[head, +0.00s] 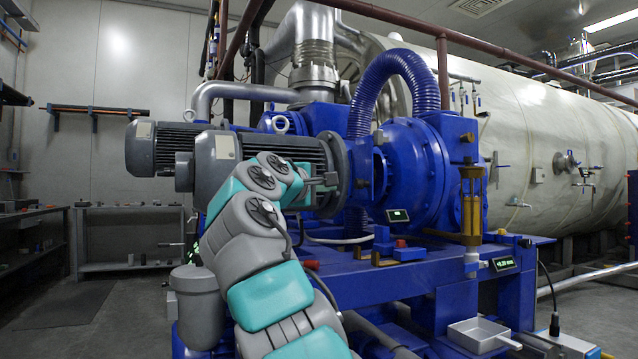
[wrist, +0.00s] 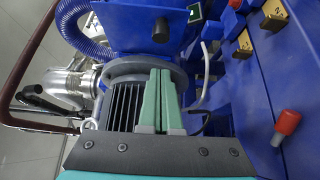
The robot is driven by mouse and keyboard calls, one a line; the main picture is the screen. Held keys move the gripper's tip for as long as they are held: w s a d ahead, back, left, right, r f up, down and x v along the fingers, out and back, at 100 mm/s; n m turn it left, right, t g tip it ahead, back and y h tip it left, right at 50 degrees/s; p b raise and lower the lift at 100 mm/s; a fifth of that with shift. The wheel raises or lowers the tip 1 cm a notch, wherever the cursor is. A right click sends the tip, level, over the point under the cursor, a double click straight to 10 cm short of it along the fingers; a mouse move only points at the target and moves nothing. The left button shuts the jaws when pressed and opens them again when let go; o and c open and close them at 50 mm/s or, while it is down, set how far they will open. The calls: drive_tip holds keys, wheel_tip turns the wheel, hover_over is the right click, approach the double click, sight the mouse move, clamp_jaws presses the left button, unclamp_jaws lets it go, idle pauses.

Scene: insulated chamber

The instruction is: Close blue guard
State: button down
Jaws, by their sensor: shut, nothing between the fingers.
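A blue guard-like housing (head: 381,190) sits between the grey motor's flange and the round blue pump casing in the head view. In the wrist view a blue panel (wrist: 125,25) with a dark round knob (wrist: 160,30) shows beyond the flange; I take it to be the guard, but cannot tell whether it is open or shut. My gripper (head: 334,181) is in front of the motor's flange end in the head view. In the wrist view its two green fingers (wrist: 160,75) are shut together and empty, pointing toward the flange and the panel. They appear apart from the knob.
The finned grey motor (head: 235,160) lies behind my arm. A ribbed blue hose (head: 405,65) arches over the pump. A brass column (head: 472,205) stands at right.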

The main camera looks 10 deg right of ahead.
sight(355, 185)
drive_tip(key=shift+w+d+b, duration=0.25)
drive_tip(key=shift+d+b, duration=0.1)
drive_tip(key=shift+d, duration=0.75)
drive_tip(key=shift+w+d+b, duration=0.2)
drive_tip(key=shift+d+b, duration=0.15)
drive_tip(key=shift+d, duration=0.7)
drive_tip(key=shift+s+d, duration=0.1)
drive_tip(key=shift+d, duration=0.1)
drive_tip(key=shift+d+r, duration=0.1)
